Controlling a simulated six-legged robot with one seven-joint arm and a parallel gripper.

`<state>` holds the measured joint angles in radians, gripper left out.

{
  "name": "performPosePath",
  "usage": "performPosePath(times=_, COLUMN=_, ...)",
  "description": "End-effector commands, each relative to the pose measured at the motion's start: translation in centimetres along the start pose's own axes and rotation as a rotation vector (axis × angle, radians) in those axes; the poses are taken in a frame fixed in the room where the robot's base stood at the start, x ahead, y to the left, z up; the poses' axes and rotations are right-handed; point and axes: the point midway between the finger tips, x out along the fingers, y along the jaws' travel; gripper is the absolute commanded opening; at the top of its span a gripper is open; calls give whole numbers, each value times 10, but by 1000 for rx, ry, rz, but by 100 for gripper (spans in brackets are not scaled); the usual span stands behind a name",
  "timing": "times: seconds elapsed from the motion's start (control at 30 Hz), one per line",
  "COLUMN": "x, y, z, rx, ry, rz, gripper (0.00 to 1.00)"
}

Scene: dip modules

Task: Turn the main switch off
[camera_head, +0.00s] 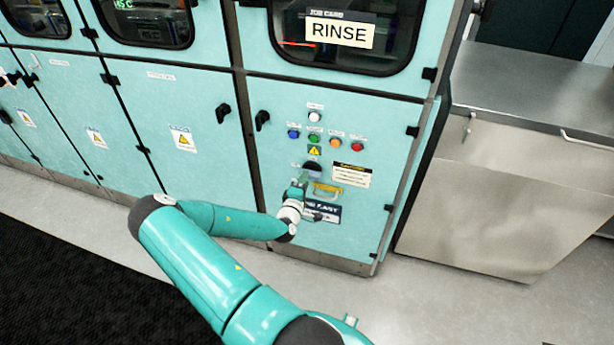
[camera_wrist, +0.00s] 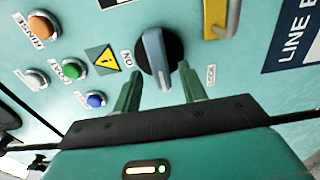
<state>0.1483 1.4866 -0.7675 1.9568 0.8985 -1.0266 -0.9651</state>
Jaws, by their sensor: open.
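The main switch is a black round rotary knob with a grey-blue handle bar (camera_wrist: 156,60), set on the teal cabinet panel. In the wrist view its bar runs nearly up and down the picture, slightly tilted, with an "ON" label to its left. My gripper (camera_wrist: 160,90) is open, with one green finger on each side of the knob's lower part; I cannot tell whether either finger touches it.
Near the switch are a yellow handle (camera_wrist: 218,25), a warning triangle (camera_wrist: 101,60) and orange (camera_wrist: 42,28), green (camera_wrist: 73,69) and blue (camera_wrist: 96,100) buttons. A "RINSE" card (camera_head: 340,30) is above. A metal counter (camera_head: 510,190) stands at the right.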

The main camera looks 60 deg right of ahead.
Motion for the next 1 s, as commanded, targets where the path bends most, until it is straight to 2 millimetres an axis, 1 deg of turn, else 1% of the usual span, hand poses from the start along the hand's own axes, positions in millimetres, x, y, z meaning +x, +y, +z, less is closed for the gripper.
performPosePath(times=0.03, x=-13, y=0, z=-1, rx=-3, ry=3, rz=-2, gripper=42)
performPosePath(times=0.2, x=-51, y=0, z=-1, rx=-3, ry=3, rz=-2, gripper=42)
performPosePath(times=0.3, x=-71, y=0, z=-1, rx=-2, ry=4, rz=-1, gripper=42)
performPosePath(times=0.43, x=-90, y=0, z=-1, rx=-1, ry=2, rz=-1, gripper=42)
performPosePath(times=0.6, x=-99, y=0, z=-1, rx=-1, ry=2, rz=1, gripper=42)
performPosePath(times=1.0, x=-99, y=0, z=0, rx=-1, ry=1, rz=0, gripper=42)
